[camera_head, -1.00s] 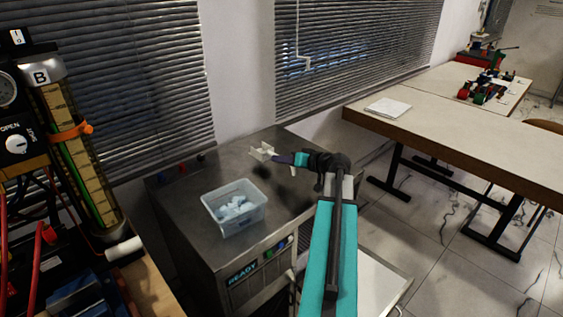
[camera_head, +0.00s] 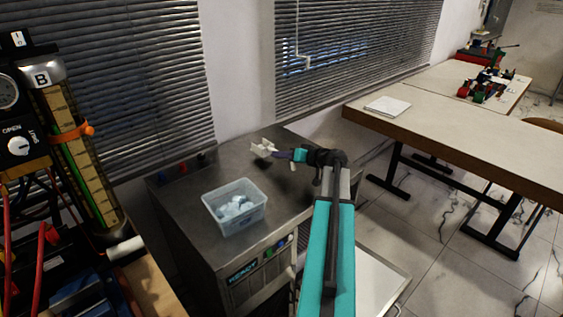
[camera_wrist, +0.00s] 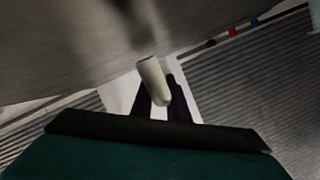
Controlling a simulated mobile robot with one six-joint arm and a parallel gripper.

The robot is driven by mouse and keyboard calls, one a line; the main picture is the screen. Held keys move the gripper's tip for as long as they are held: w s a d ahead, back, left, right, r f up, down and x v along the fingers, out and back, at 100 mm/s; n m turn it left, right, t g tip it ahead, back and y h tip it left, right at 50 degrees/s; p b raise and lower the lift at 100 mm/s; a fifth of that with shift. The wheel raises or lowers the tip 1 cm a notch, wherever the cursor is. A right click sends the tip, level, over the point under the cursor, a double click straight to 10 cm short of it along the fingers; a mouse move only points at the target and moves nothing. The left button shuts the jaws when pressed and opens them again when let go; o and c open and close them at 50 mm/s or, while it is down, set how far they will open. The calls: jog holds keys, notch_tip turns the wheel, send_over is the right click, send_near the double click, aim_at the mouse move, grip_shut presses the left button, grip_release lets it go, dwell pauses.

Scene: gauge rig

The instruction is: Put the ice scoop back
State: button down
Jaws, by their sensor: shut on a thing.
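The ice scoop (camera_head: 263,148) is a small whitish scoop. In the head view it sticks out to the left of my gripper (camera_head: 284,154), above the far part of the steel machine top. My gripper is shut on it. In the wrist view, the scoop's pale rounded handle (camera_wrist: 154,80) shows between the dark fingertips of my gripper (camera_wrist: 160,100). A translucent bin (camera_head: 234,208) with pale ice pieces in it stands on the machine top, nearer and to the left of the scoop.
The steel ice machine (camera_head: 185,205) has a front panel reading READY (camera_head: 243,272). A rig with a tall gauge tube (camera_head: 75,150) stands at left. Blinds (camera_head: 350,50) hang behind. A long table (camera_head: 450,135) with a white pad (camera_head: 388,106) stands at right.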

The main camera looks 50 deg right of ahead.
jog(key=shift+f+p, duration=0.35)
jog(key=shift+f, duration=1.25)
jog(key=c, duration=1.7)
grip_release()
jog(key=shift+r, duration=0.2)
jog(key=b+v, duration=0.3)
jog(key=v, duration=0.9)
jog(key=shift+f, duration=0.1)
jog(key=shift+s, duration=0.15)
